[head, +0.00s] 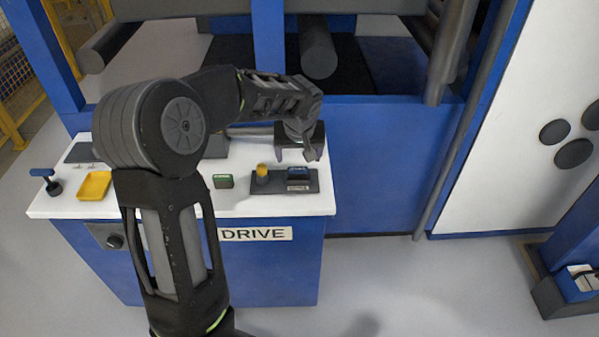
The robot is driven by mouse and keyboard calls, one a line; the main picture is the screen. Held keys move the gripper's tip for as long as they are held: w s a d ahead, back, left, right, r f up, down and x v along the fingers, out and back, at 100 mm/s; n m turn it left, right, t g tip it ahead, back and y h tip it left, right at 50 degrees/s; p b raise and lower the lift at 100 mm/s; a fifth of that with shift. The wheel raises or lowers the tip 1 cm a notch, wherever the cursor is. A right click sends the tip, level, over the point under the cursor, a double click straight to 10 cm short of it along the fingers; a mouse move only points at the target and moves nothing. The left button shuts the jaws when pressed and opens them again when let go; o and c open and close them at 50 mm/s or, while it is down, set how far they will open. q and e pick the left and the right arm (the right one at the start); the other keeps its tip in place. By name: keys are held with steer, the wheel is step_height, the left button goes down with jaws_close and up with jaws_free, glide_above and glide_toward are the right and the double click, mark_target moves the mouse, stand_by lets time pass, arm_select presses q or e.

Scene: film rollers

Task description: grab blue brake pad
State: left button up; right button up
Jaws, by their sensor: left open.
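A small blue block, which looks like the blue brake pad (299,173), sits at the right end of a dark holder (275,187) on the white bench top. My left gripper (312,154) is just beyond and slightly right of the blue pad in the head view, pointing down. It is open, and nothing shows between its fingers. The gap between gripper and pad is hard to judge. My right gripper is out of view.
A yellow cylinder (262,170) stands on the same holder, left of the pad. Blue machine panels (385,150) rise behind.

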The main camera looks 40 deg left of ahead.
mark_target(298, 169)
arm_select(q)
steer(key=x, duration=0.2)
steer(key=shift+w+f, duration=0.1)
steer(key=shift+f, duration=0.3)
steer(key=shift+f, duration=0.1)
steer(key=shift+w+a+f+p, duration=0.1)
steer(key=shift+f+p, duration=0.2)
steer(key=shift+p, duration=0.1)
steer(key=p+x, duration=0.1)
steer(key=x, duration=0.3)
steer(key=shift+a+f, duration=0.1)
steer(key=shift+f, duration=0.1)
steer(key=shift+c, duration=0.6)
steer(key=c, duration=1.5)
